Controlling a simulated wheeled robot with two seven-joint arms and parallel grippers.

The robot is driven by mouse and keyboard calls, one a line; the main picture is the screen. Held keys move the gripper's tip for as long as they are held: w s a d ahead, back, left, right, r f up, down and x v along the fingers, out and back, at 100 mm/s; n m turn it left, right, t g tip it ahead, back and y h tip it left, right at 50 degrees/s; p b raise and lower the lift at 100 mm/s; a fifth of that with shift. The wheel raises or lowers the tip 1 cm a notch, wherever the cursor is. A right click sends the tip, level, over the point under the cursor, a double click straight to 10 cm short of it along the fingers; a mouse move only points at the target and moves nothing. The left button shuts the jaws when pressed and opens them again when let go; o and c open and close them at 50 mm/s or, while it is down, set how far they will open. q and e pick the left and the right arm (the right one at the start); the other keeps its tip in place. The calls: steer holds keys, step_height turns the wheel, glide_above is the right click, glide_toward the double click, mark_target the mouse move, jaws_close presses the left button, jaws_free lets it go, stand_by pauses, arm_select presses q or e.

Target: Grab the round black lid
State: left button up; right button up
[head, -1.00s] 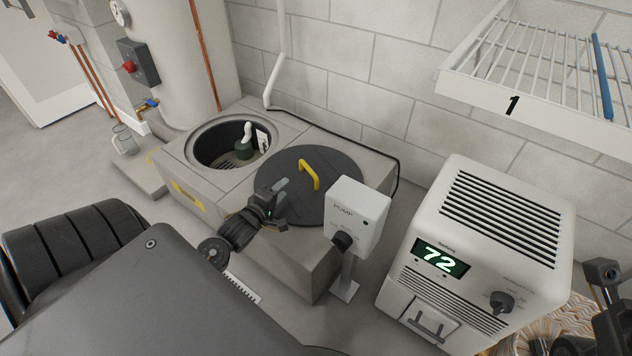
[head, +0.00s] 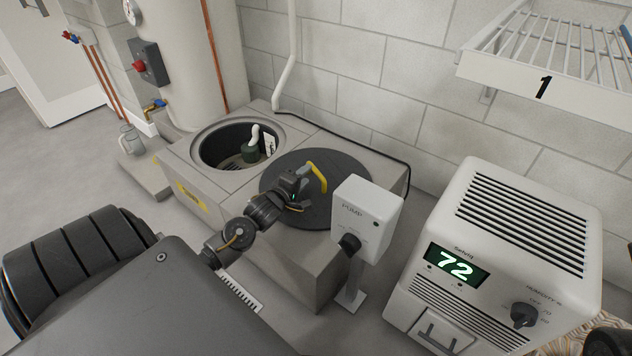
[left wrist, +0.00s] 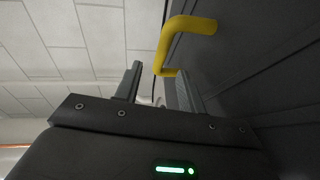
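The round black lid (head: 350,170) lies flat on the grey concrete block beside an open round pit. Its yellow handle (head: 319,174) stands up from it and also shows in the left wrist view (left wrist: 187,25). My left gripper (head: 304,181) is over the lid, close to the handle. In the left wrist view, the left gripper (left wrist: 158,84) has its two fingers apart, with the handle's lower end showing near the gap between the fingertips. I cannot tell whether they touch it. My right gripper is not in view.
A white pump control box (head: 368,212) on a post stands right of the lid. A white dehumidifier (head: 500,270) is farther right, under a wire shelf (head: 545,90). A block wall stands behind.

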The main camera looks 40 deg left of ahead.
mark_target(313, 170)
arm_select(q)
steer(key=b+x, duration=0.1)
steer(key=x, duration=0.2)
steer(key=shift+w+d+f+b, duration=0.1)
steer(key=shift+w+d+b, duration=0.05)
steer(key=shift+w+b, duration=0.15)
jaws_close()
steer(key=shift+s, duration=0.1)
stand_by(0.9)
